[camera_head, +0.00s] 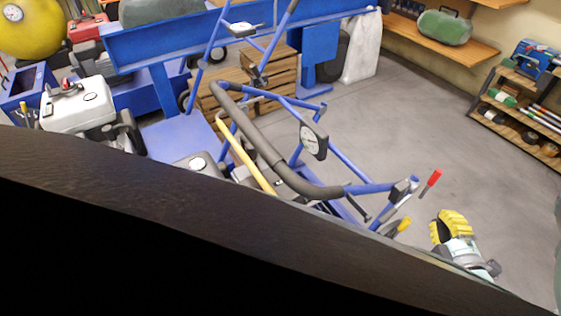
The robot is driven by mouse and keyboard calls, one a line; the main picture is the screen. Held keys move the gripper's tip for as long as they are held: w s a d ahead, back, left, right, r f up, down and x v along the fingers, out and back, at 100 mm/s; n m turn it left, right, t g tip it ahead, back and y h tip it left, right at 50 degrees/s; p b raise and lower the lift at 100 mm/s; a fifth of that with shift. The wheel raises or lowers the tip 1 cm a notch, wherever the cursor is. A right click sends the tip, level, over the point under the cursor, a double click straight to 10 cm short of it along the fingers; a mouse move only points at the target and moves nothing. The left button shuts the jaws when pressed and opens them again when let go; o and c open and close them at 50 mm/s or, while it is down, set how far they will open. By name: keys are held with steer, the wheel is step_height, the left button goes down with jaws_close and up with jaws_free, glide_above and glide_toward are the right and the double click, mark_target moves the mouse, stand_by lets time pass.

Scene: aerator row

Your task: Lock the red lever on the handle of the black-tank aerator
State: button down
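A red-tipped lever (431,182) stands near the right end of a blue tubular handle (370,188) with a grey-black foam grip (263,148). The lever slants up and to the right, clear of the bar. A yellow-tipped lever (403,225) sits just below it. I cannot see a black tank on this machine, as its lower part is partly hidden. My gripper (448,225), with yellow ribbed fingers, is right of the handle end and below the red lever in the picture. It appears apart from the lever and holds nothing visible. Its finger opening is unclear.
A large dark surface (150,215) covers the lower left and hides what is behind it. Another blue machine (180,45) and wooden crates (280,72) stand behind the handle. Grey floor (425,120) is clear toward the rack (520,115) at right.

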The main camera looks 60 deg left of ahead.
mark_target(430, 184)
steer(key=shift+a, duration=0.1)
steer(key=w+d+b+x, duration=0.1)
steer(key=b+x, duration=0.3)
steer(key=x, duration=0.8)
steer(key=shift+w+f, duration=0.3)
steer(key=shift+w, duration=0.55)
steer(key=shift+w+d+r+m+p, duration=0.1)
steer(key=shift+w+r+m+p, duration=0.05)
steer(key=shift+w+m+p, duration=0.15)
